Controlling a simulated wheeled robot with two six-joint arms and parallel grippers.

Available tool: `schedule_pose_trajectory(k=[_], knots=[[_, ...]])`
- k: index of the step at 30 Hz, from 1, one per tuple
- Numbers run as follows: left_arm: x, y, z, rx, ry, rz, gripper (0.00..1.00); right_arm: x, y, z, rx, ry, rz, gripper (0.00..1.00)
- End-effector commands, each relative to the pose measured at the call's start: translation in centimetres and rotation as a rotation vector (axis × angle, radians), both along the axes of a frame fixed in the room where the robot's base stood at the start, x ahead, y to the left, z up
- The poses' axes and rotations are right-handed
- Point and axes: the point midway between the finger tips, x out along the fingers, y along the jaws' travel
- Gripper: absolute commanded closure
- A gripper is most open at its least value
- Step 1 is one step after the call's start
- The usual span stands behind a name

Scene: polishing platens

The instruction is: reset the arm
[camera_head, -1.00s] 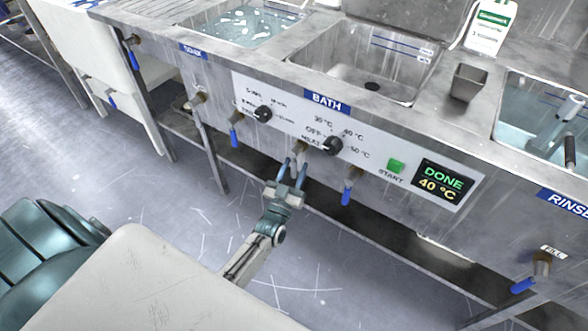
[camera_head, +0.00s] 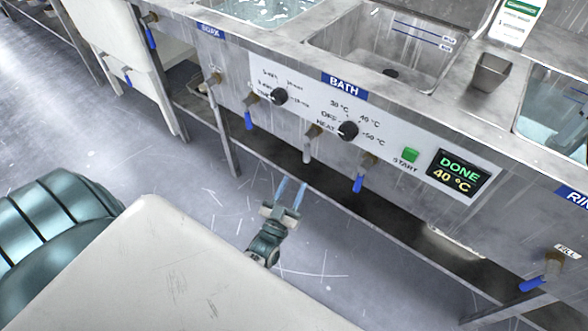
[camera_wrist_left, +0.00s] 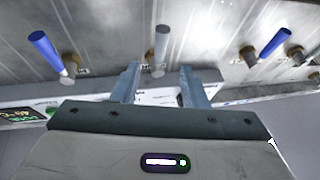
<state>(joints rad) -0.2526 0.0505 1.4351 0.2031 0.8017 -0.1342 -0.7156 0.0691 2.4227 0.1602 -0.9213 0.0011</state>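My left gripper (camera_head: 290,194) is in front of the sink unit, below the BATH control panel (camera_head: 350,130), and apart from it. Its two blue-grey fingers stand apart with nothing between them. In the left wrist view the fingers (camera_wrist_left: 158,84) also show open and empty, with a grey-handled valve (camera_wrist_left: 161,45) beyond them. My right gripper is not in view.
The panel has two black knobs, a green START button (camera_head: 410,155) and a display (camera_head: 458,172) reading DONE 40 °C. Blue-handled valves (camera_head: 359,182) stick out along the front. A grey cup (camera_head: 489,72) stands on the counter. Open floor lies below the gripper.

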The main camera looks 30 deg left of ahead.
Motion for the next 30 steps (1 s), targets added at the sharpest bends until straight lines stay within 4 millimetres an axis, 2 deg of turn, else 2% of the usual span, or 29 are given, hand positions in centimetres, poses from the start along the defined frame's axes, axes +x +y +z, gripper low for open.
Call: schedule_pose_trajectory(k=[11, 17, 23, 30], knots=[[0.0, 0.0, 0.0, -0.001, 0.005, -0.001, 0.6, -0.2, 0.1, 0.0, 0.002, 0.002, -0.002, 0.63], [-0.5, -0.7, 0.2, -0.021, 0.136, -0.042, 0.6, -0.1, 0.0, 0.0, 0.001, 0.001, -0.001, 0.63], [-2.9, -2.4, 0.8, -0.058, 0.423, -0.119, 0.6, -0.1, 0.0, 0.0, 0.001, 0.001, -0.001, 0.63], [-8.1, -4.3, 2.1, -0.089, 0.767, -0.189, 0.6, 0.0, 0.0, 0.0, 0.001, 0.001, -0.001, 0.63]])
